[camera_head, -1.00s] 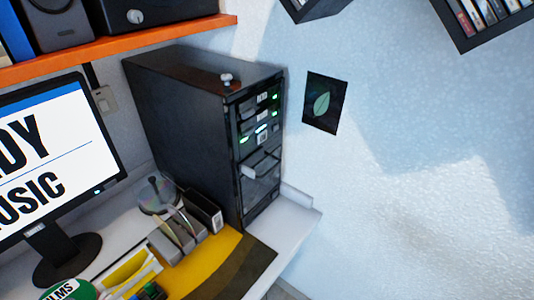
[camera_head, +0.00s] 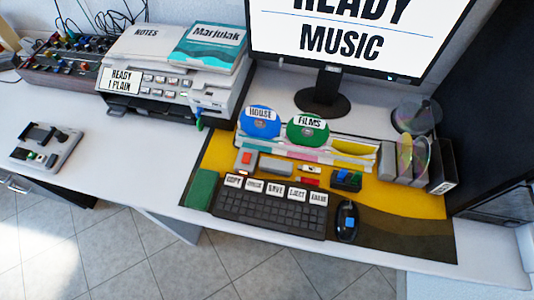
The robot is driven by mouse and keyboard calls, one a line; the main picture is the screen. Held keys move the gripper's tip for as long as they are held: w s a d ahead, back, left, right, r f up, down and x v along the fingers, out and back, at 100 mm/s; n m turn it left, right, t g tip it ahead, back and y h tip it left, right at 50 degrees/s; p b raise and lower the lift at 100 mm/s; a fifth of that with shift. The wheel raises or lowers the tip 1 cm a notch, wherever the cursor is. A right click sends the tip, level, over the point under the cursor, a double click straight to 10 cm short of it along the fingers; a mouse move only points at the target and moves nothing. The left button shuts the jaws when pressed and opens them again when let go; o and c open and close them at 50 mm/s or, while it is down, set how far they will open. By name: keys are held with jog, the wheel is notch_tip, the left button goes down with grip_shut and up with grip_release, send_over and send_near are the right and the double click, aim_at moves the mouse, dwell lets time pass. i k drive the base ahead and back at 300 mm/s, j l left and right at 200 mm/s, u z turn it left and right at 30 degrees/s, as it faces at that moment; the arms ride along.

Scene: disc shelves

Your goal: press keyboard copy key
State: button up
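The black keyboard (camera_head: 270,214) lies on the yellow and dark desk mat (camera_head: 392,197), at the front of the desk. A row of white labelled keys stands along its back edge. The copy key (camera_head: 233,181) is the leftmost of them, and its label reads COPY. To its right are a label too small to read surely, then SAVE, EJECT and ERASE. Nothing covers the keys. My gripper is not in the view.
A monitor (camera_head: 325,88) reading READY MUSIC stands behind. A mouse (camera_head: 346,222) is right of the keyboard, a green block (camera_head: 202,189) left. Blue (camera_head: 259,122) and green (camera_head: 307,128) discs stand behind. A printer (camera_head: 172,82) is back left. Bare desk lies at left.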

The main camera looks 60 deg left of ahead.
aim_at(233, 181)
jog(key=u, duration=1.1)
